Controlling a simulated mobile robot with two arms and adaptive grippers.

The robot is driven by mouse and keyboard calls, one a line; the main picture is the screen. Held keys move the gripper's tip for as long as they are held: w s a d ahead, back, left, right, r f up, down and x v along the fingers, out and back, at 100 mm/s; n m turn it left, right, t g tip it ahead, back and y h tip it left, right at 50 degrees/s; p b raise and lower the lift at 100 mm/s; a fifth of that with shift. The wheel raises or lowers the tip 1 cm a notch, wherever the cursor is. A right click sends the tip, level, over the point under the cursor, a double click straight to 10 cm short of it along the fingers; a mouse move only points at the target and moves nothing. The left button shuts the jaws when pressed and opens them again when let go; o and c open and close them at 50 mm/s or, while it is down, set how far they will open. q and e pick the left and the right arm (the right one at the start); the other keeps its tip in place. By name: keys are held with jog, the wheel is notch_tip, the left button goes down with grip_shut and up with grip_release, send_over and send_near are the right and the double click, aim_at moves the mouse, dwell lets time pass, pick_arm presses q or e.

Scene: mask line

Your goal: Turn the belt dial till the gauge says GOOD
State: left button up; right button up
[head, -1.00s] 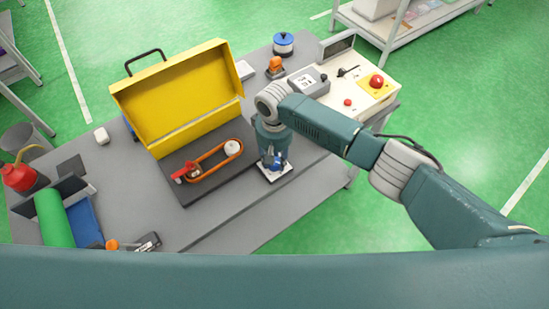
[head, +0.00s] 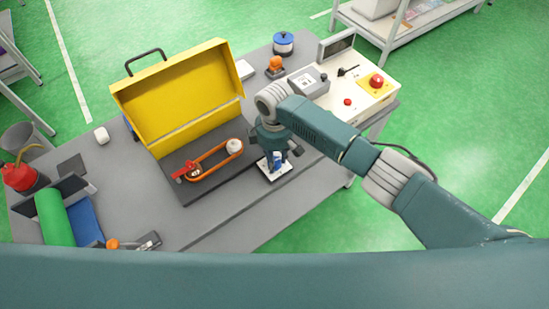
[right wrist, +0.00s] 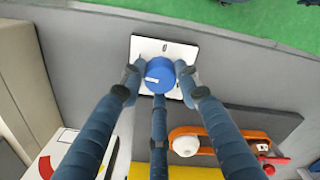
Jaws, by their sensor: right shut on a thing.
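A blue round dial (right wrist: 158,74) with a small white label sits on a white plate (right wrist: 165,48) on the bench. In the right wrist view, the three dark fingers of my right gripper (right wrist: 159,83) are closed around the dial. In the head view, my right gripper (head: 273,158) points down over the white plate (head: 281,175). An orange belt (head: 213,158) runs round two pulleys on a dark base, with a red lever (head: 183,171) at its left end. No gauge reading of GOOD is legible. My left gripper is out of view.
An open yellow case (head: 180,95) stands behind the belt. A cream control box (head: 365,92) with red buttons and a grey device (head: 308,81) stands right of my gripper. A green roll (head: 55,217) lies at the left. The bench front is fairly clear.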

jog(key=n, duration=0.3)
jog(key=shift+n, duration=0.4)
jog(key=n, duration=0.3)
jog(key=shift+w+b, duration=0.1)
jog(key=shift+b, duration=0.3)
jog(key=n+b, duration=0.1)
jog(key=n, duration=0.6)
jog(key=n+b, duration=0.1)
jog(key=n, duration=0.3)
jog(key=shift+b, duration=0.35)
jog(key=shift+r+n+b, duration=0.1)
jog(key=shift+n+b, duration=0.45)
jog(key=shift+n, duration=1.45)
jog(key=o, duration=1.1)
jog(key=shift+o, duration=0.2)
